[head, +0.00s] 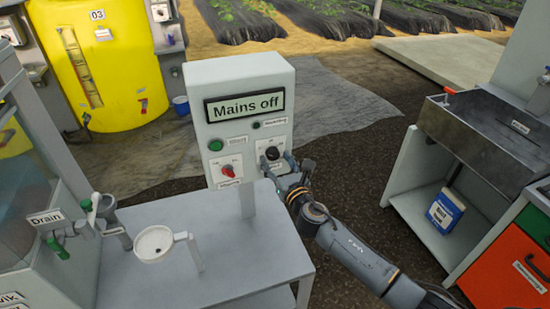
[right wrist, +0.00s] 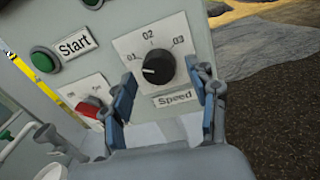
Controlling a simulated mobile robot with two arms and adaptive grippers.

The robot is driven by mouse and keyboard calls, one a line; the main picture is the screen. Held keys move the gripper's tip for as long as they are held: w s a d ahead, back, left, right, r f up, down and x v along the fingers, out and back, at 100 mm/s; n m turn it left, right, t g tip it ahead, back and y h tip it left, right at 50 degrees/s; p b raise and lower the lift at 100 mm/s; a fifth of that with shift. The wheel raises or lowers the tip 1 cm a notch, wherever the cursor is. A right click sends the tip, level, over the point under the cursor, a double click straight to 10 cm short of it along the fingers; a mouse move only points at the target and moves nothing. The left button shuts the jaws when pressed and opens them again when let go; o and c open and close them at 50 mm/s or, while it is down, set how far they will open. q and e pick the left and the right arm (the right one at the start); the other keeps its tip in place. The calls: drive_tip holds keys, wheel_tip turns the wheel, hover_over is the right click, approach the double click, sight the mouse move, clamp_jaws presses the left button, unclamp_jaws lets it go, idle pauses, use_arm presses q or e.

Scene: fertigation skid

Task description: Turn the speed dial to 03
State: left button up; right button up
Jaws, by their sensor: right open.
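The speed dial (right wrist: 158,69) is a round black knob on a pale plate marked 01, 02 and 03, with a Speed label below it. Its white mark points left, to the 01 side. In the head view the dial (head: 272,153) sits at the lower right of the grey control box (head: 199,100). My right gripper (head: 276,164) is in front of it. In the right wrist view my right gripper (right wrist: 168,85) is open, one finger on each side of the knob, with visible gaps. I cannot tell how deep the fingertips reach. My left gripper is not in view.
The box's display (head: 245,106) reads "Mains off". A green Start button (right wrist: 43,60) and a red switch (right wrist: 88,108) lie left of the dial. A bench (head: 220,262) with a white cup (head: 153,243) stands below. A metal sink (head: 470,135) is at right.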

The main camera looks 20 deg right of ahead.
drive_tip(key=shift+w, duration=0.75)
drive_tip(key=c, duration=1.2)
drive_tip(key=shift+o, duration=0.2)
